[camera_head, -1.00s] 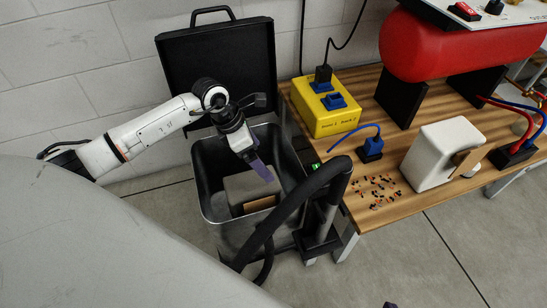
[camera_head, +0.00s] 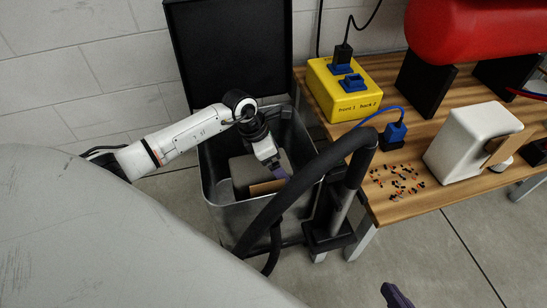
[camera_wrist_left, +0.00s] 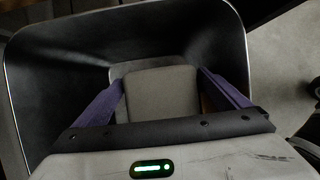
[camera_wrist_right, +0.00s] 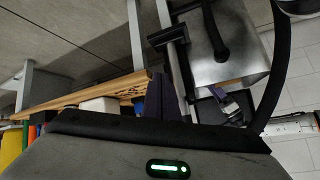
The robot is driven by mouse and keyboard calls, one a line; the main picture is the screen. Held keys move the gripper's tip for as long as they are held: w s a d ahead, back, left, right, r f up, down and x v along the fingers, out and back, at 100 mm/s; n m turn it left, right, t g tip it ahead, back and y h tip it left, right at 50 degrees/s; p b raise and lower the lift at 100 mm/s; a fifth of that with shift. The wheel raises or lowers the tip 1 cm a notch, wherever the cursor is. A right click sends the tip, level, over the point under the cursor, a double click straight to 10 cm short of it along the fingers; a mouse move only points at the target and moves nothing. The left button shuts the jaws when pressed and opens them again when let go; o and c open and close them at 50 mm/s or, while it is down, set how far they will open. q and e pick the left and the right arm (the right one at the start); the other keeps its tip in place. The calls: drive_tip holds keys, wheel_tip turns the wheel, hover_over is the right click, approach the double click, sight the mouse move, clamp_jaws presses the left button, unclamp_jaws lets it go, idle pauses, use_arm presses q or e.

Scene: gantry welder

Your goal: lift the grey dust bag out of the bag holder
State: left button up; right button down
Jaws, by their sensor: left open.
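The grey dust bag (camera_head: 241,172) sits inside the dark open-topped bin (camera_head: 232,222), which appears to be the bag holder; a brown piece (camera_head: 267,187) is at its near right side. The bag also shows in the left wrist view (camera_wrist_left: 161,95). My left gripper (camera_head: 279,173) reaches down into the bin near the bag's right part. Its purple fingers (camera_wrist_left: 161,85) are apart, and the bag appears between them in the left wrist view; contact cannot be told. My right gripper (camera_head: 397,294) is at the bottom edge, away from the bin; its fingers (camera_wrist_right: 163,95) are together and empty.
A black lid (camera_head: 228,55) stands open behind the bin. A thick black hose (camera_head: 300,188) arches across its right front. The wooden bench (camera_head: 425,205) at right holds a yellow box (camera_head: 340,98), a blue plug (camera_head: 394,134), a white block (camera_head: 470,145) and scattered bits.

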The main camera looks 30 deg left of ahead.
sight(289, 159)
use_arm(q)
drive_tip(key=b+x, duration=0.1)
drive_tip(key=x, duration=0.2)
drive_tip(key=shift+w+d+f, duration=0.1)
drive_tip(key=shift+f, duration=0.25)
use_arm(e)
drive_tip(key=shift+w+a+r+t+y, duration=0.15)
drive_tip(key=shift+a+r+t+y, duration=0.25)
drive_tip(key=shift+r, duration=0.35)
use_arm(q)
drive_tip(key=c, duration=1.3)
drive_tip(key=shift+r, duration=0.1)
drive_tip(key=shift+r+p, duration=1.65)
drive_tip(key=shift+r, duration=0.3)
use_arm(e)
drive_tip(key=shift+r, duration=1.6)
use_arm(q)
drive_tip(key=shift+r+p, duration=0.3)
drive_tip(key=shift+r, duration=0.05)
use_arm(e)
drive_tip(key=shift+r, duration=0.35)
use_arm(q)
drive_tip(key=shift+r+p, duration=0.8)
drive_tip(key=shift+r, duration=0.15)
use_arm(e)
drive_tip(key=shift+r, duration=0.8)
drive_tip(key=shift+f, duration=0.1)
